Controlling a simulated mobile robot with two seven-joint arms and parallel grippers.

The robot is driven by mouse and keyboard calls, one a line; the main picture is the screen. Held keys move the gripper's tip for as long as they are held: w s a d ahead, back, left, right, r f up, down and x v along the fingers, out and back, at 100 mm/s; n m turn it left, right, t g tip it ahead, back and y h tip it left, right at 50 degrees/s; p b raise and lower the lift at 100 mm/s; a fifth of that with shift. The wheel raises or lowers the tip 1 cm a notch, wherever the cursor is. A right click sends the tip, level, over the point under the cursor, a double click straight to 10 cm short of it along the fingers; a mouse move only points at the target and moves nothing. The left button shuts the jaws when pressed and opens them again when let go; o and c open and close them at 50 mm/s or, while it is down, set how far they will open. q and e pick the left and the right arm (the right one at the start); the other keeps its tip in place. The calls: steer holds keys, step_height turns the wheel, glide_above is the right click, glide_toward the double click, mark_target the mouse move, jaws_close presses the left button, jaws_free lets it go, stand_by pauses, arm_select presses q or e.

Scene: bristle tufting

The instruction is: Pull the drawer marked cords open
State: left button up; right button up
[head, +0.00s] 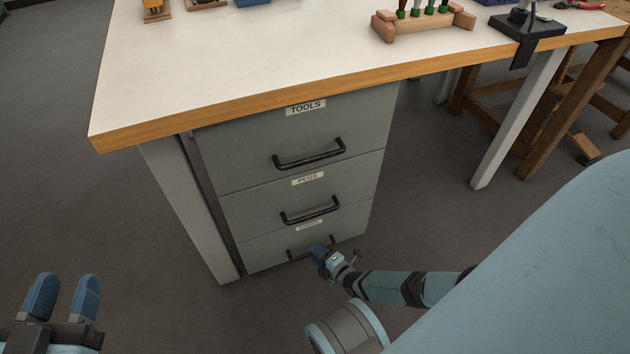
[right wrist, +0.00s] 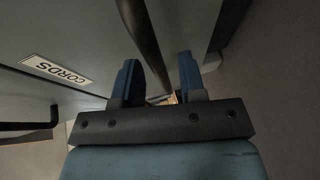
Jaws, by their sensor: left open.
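The cords drawer (head: 268,256) is the lowest of three grey drawers under the bench. Its front looks flush with the drawers above, so it appears shut. Its label is too small to read in the head view, but CORDS reads clearly on the label (right wrist: 57,70) in the right wrist view. Its dark bar handle (head: 297,254) is partly hidden by my right gripper (head: 322,252). In the right wrist view the handle (right wrist: 141,35) runs between my right gripper's parted fingers (right wrist: 160,80), with a gap beside the right finger. My left gripper (head: 64,285) is open and empty at lower left.
The tools drawer (head: 290,135) and pegs drawer (head: 290,197) above are shut, each with a protruding handle. The white worktop (head: 240,55) with its wooden edge overhangs them. A bench leg (head: 190,215) stands left of the drawers. The floor in front is clear.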

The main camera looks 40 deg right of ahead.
steer(key=shift+w+a+f, duration=0.1)
steer(key=shift+w+f, duration=0.05)
steer(key=shift+w, duration=0.45)
arm_select(q)
steer(key=shift+w+a+r+m+h, duration=0.1)
steer(key=shift+w+r+m+h, duration=0.05)
steer(key=shift+m+h, duration=0.15)
arm_select(e)
jaws_close()
steer(key=shift+s, duration=0.1)
